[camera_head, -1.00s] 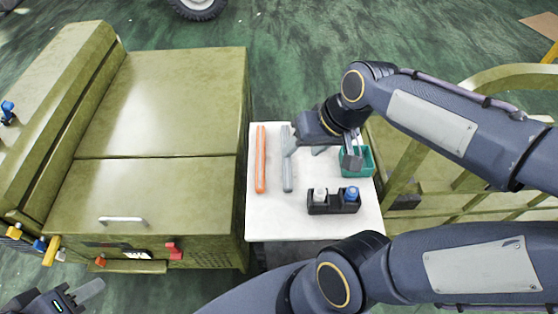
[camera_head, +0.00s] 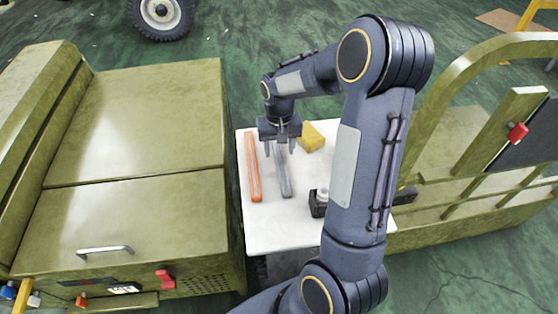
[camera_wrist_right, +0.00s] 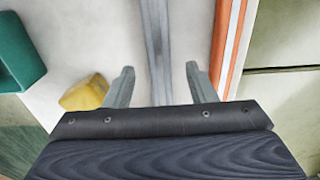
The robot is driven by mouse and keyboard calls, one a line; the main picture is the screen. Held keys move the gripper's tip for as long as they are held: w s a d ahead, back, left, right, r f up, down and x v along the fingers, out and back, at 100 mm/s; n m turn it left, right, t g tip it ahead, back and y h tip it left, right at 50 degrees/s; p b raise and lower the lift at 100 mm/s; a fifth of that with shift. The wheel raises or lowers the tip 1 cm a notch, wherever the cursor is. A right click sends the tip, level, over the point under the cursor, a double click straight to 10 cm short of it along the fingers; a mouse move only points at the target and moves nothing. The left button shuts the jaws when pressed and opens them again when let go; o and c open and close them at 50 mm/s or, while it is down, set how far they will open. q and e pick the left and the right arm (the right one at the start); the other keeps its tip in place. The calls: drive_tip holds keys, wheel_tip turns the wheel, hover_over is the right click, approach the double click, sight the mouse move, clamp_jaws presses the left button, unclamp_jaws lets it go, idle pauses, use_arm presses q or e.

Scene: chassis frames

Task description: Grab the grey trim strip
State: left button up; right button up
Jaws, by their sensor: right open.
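The grey trim strip (camera_head: 283,175) lies lengthwise on the white table, just right of an orange strip (camera_head: 254,170). My right gripper (camera_head: 280,148) is open above the far end of the grey strip, pointing down. In the right wrist view the grey strip (camera_wrist_right: 156,45) runs between the two open fingers (camera_wrist_right: 158,85), apart from both. The orange strip (camera_wrist_right: 230,50) lies outside the fingers there. My left gripper is not in view.
A yellow block (camera_head: 312,138) lies on the white table (camera_head: 270,232) near the gripper. A black holder (camera_head: 319,203) is partly hidden by my right arm. A green bin (camera_wrist_right: 15,55) shows in the wrist view. An olive cabinet (camera_head: 130,190) borders the table's left.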

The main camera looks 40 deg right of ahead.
sight(280, 157)
drive_tip(key=shift+s+f, duration=0.1)
drive_tip(key=shift+f, duration=1.45)
drive_tip(key=shift+c, duration=0.4)
clamp_jaws()
drive_tip(key=shift+r, duration=0.15)
